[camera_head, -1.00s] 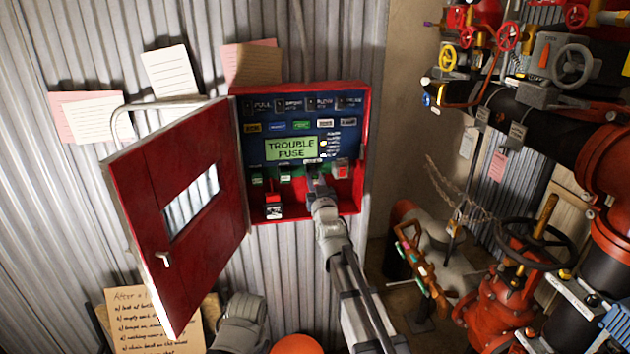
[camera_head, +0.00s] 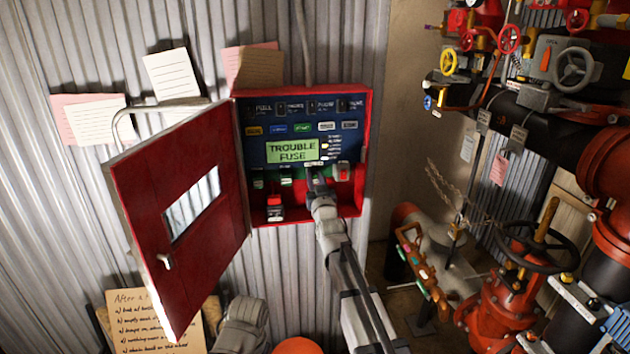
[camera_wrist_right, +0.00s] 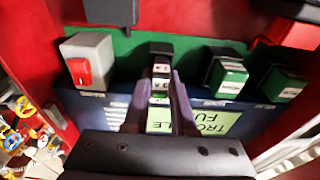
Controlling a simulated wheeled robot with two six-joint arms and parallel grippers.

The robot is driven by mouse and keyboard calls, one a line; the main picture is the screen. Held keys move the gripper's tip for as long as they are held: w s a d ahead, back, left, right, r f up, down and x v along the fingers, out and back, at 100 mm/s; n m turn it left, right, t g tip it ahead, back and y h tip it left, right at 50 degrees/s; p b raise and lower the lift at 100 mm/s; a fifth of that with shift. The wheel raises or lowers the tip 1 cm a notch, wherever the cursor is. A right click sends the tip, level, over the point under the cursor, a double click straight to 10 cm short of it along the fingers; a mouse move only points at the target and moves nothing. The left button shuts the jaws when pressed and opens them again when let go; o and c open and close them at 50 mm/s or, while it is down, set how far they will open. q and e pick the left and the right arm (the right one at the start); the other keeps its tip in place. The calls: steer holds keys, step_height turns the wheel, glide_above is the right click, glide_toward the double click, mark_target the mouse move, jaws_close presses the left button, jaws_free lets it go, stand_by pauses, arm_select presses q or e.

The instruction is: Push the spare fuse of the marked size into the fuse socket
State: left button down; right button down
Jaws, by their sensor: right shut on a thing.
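The open red panel box (camera_head: 366,150) hangs on the corrugated wall, with a lit green display (camera_head: 292,150) reading "TROUBLE FUSE". My right gripper (camera_head: 316,184) reaches into the box just below the display. In the right wrist view my right gripper (camera_wrist_right: 160,100) is shut on a small fuse (camera_wrist_right: 159,84) with white markings, only partly visible between the fingers. A black-topped part (camera_wrist_right: 160,49), apparently the fuse socket, lines up with the fingertips against the green strip. I cannot tell how deep the fuse sits.
Green-labelled black blocks (camera_wrist_right: 226,75) and a grey block with a red switch (camera_wrist_right: 88,62) flank the fingers. The red door (camera_head: 180,215) stands open at left. Red valves and pipes (camera_head: 510,290) fill the right side.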

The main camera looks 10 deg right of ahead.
steer(key=shift+w, duration=0.3)
steer(key=shift+s, duration=0.3)
stand_by(2.0)
steer(key=shift+s, duration=0.85)
steer(key=shift+s, duration=0.4)
steer(key=shift+w, duration=1.55)
stand_by(1.1)
steer(key=shift+s, duration=0.35)
stand_by(0.3)
steer(key=shift+s, duration=2.2)
